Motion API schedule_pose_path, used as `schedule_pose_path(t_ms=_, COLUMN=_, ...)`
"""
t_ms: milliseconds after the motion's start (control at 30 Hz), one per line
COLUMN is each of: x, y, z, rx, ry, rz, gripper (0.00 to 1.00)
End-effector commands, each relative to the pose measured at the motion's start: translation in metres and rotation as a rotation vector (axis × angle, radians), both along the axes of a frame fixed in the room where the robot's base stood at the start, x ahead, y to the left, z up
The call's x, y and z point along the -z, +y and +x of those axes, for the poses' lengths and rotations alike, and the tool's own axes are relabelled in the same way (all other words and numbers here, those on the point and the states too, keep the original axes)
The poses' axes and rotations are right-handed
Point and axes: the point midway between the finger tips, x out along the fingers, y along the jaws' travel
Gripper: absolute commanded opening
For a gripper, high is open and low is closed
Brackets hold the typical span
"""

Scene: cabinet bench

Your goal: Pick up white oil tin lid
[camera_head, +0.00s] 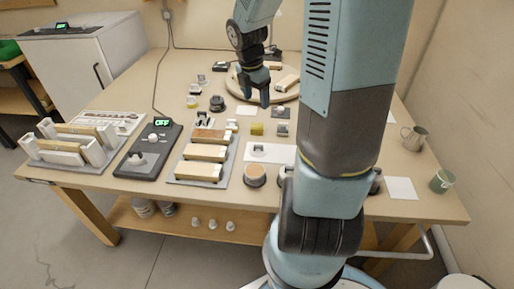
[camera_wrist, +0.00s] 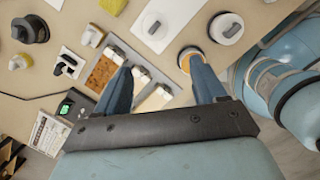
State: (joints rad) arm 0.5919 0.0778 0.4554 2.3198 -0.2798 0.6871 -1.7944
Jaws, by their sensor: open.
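My gripper (camera_head: 255,92) hangs over the far middle of the bench, fingers pointing down, open and empty. In the wrist view its two blue fingers (camera_wrist: 160,72) are spread apart above the wooden-topped blocks. No object is clearly readable as the white oil tin lid.
A white mat (camera_head: 280,149) carries a small knobbed piece. A rack of wooden-topped blocks (camera_head: 205,153) and a dark device with a green display (camera_head: 150,145) stand left. Small items crowd the middle.

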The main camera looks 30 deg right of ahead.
Motion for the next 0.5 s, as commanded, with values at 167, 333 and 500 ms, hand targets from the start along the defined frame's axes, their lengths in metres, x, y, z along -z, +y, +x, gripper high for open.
schedule_pose_path(t_ms=167, x=0.035, y=-0.014, z=0.014, rx=-0.229, ry=0.065, rz=0.036, gripper=0.70)
schedule_pose_path(t_ms=333, x=0.064, y=-0.025, z=0.024, rx=-0.443, ry=0.100, rz=0.078, gripper=0.70)
schedule_pose_path(t_ms=500, x=0.084, y=-0.030, z=0.031, rx=-0.595, ry=0.111, rz=0.110, gripper=0.70)
